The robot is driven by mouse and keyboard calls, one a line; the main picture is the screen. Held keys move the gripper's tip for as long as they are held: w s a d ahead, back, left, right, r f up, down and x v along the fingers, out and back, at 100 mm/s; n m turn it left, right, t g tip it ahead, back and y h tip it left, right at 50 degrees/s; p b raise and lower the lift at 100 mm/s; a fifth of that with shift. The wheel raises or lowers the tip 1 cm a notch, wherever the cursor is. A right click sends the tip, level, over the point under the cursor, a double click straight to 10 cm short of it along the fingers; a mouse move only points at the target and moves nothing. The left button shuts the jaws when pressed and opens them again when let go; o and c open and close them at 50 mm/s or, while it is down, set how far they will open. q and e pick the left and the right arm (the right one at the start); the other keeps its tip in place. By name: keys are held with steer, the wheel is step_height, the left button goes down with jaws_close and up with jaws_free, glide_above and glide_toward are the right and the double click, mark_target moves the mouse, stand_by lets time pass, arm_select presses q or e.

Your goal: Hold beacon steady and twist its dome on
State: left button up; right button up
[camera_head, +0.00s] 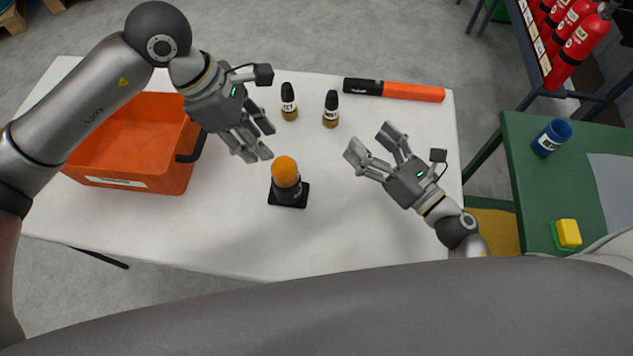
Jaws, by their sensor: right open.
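The beacon (289,193) stands upright on the white table, with a dark body on a square black base. Its orange dome (285,171) sits on top of the body; whether it is fastened cannot be told. My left gripper (260,140) is above and to the left of the dome, open, empty and apart from it. My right gripper (372,140) is to the right of the beacon, open and empty, with its fingers spread and pointing up and left.
An orange bin (140,150) with a dark handle stands at the table's left. A green table (525,150) stands at the right. The white table (300,245) is clear in front.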

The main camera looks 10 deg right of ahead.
mark_target(299, 191)
steer(key=s+a+n+g+y, duration=0.1)
steer(key=s+a+n, duration=0.1)
steer(key=a, duration=0.2)
steer(key=s+a+f+n+g+y, duration=0.1)
steer(key=s+a+n, duration=0.1)
steer(key=a, duration=0.2)
steer(key=s+a+f+n+g+y, duration=0.1)
steer(key=s+a+n, duration=0.1)
steer(key=a, duration=0.2)
steer(key=shift+s+n+y, duration=0.2)
steer(key=shift+n+y, duration=0.1)
steer(key=shift+f, duration=0.3)
step_height(299, 191, down, 8)
steer(key=shift+r, duration=0.2)
steer(key=x, duration=0.7)
steer(key=shift+w+a, duration=0.15)
steer(key=shift+a, duration=0.05)
